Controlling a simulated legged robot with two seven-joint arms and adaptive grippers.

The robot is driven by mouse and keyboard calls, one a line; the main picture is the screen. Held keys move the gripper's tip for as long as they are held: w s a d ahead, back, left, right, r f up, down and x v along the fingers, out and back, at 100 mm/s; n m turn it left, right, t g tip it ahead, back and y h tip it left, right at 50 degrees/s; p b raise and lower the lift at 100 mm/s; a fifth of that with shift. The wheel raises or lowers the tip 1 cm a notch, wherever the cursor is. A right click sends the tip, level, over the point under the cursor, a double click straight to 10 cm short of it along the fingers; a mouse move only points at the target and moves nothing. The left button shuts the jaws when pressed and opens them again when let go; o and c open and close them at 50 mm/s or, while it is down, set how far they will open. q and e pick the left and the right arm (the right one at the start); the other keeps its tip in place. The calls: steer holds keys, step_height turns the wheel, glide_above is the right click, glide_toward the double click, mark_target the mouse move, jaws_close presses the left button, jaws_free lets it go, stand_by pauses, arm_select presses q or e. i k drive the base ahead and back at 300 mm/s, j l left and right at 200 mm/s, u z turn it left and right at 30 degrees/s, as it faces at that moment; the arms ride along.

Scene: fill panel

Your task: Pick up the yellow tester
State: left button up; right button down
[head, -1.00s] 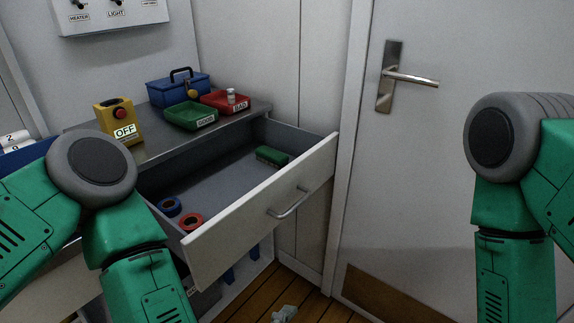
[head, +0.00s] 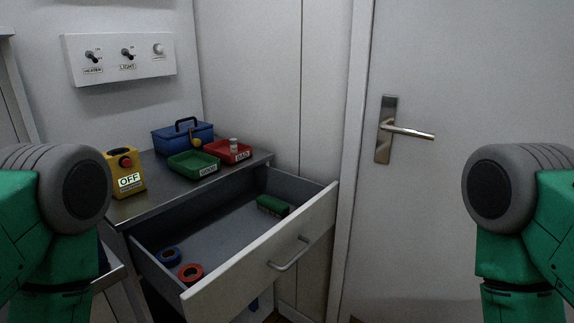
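The yellow tester (head: 123,174) stands upright on the grey metal counter (head: 150,206) at the left of the head view. It has a red button on top and a white label reading OFF. My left arm is at the left edge, in front of and to the left of the tester, and covers a little of the view beside it. My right arm is at the right edge, in front of the door. Neither gripper is in view; only the arm links show.
An open drawer (head: 262,256) juts out below the counter, holding blue tape (head: 161,256), red tape (head: 183,274) and a green item (head: 272,204). A green tray (head: 180,167), a red tray (head: 222,147) and a blue box (head: 168,139) stand behind. A door (head: 450,70) is right.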

mark_target(127, 182)
steer(key=u, duration=1)
